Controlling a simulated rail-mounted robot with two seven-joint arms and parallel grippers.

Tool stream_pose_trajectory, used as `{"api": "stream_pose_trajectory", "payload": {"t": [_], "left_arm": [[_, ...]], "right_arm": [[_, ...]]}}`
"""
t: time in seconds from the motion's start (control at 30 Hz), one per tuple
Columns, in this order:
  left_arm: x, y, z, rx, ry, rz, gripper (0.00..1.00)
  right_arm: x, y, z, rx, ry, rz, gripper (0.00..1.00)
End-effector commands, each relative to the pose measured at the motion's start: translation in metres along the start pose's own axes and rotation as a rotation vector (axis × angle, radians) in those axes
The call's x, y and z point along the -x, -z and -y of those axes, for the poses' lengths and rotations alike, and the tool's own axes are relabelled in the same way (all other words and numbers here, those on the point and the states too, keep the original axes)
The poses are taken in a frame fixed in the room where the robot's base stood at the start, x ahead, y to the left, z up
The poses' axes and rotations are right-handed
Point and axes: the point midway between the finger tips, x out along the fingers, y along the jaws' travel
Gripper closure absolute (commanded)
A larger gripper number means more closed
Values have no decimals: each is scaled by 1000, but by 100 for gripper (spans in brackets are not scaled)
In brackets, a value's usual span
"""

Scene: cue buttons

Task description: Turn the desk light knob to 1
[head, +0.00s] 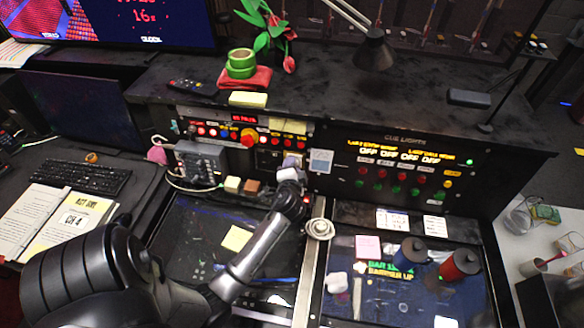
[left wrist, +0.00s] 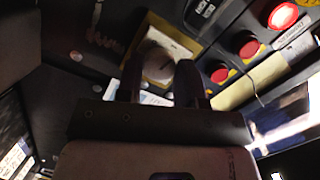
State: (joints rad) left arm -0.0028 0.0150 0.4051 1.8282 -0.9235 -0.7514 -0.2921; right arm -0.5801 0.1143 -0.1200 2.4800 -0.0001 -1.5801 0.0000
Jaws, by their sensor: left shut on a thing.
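The desk light knob (left wrist: 157,60) is a round, pale knob on a tan-edged panel plate in the left wrist view. My left gripper (left wrist: 160,75) has its two dark fingers on either side of the knob and is shut on it. In the head view my left gripper (head: 290,174) is at the console's upright panel, just left of the small white card. The gripper and wrist hide most of the knob there. The knob's markings are too blurred to read. My right gripper is in neither view.
Lit red buttons (left wrist: 283,16) sit close beside the gripper in the wrist view. The cue lights panel (head: 400,165) lies to the right. A grey box (head: 200,165) with a cable stands left of the gripper. Sticky notes and two spools lie on the desk below.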

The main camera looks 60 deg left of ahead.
Motion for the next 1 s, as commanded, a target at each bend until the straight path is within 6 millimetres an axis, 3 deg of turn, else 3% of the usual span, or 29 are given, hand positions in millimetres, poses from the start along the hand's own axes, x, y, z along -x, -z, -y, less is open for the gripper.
{"api": "stream_pose_trajectory", "payload": {"t": [0.67,0.7,0.93,1.0], "left_arm": [[0,0,0,48,-8,0,89],[0,0,0,47,-8,0,62],[0,0,0,47,-7,0,40],[0,0,0,47,-7,0,40]], "right_arm": [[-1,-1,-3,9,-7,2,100],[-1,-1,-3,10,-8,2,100],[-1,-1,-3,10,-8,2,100],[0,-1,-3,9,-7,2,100]]}}
